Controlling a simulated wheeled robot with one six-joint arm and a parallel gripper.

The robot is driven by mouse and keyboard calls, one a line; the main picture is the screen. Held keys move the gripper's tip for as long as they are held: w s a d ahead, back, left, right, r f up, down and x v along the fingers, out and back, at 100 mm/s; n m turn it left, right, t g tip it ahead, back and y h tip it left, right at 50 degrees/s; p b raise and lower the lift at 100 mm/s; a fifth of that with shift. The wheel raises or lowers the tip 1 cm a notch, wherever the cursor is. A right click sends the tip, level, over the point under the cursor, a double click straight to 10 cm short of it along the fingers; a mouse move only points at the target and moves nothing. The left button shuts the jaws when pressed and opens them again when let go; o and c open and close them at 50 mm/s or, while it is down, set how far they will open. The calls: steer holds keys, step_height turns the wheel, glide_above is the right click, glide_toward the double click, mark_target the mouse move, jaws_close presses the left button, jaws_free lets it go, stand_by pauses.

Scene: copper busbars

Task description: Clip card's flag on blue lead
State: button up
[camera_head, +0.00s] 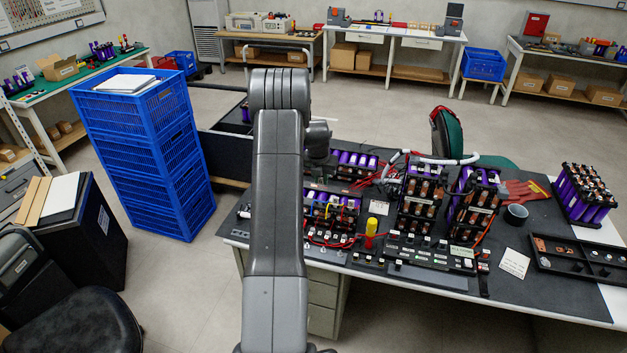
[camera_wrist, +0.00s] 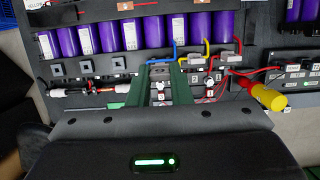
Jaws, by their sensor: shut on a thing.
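In the wrist view, my gripper (camera_wrist: 161,72) has its two green fingers closed around a small grey piece (camera_wrist: 160,76), probably a clip flag; its marking cannot be read. The thin blue lead (camera_wrist: 175,50) rises in front of the purple cells, just beyond and right of the fingertips. I cannot tell whether the piece touches it. More small grey pieces with white number tags (camera_wrist: 190,94) stand right of the fingers. A white card (camera_head: 514,263) lies on the bench in the head view; its text is too small to read.
Yellow (camera_wrist: 206,47) and red (camera_wrist: 221,58) leads stand right of the blue one. A yellow-handled tool (camera_wrist: 270,97) lies at the right. Purple cells (camera_wrist: 110,35) line the back. A black tray (camera_head: 580,262) and a dark cup (camera_head: 516,213) are on the bench's right.

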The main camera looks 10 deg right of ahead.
mark_target(320, 187)
steer(key=shift+f+b, duration=1.85)
steer(key=shift+f, duration=0.75)
steer(key=shift+f+b, duration=0.1)
steer(key=shift+b, duration=0.4)
steer(key=shift+f+b, duration=0.35)
steer(key=shift+f, duration=0.1)
steer(key=shift+f+b, duration=0.4)
steer(key=shift+f, duration=0.2)
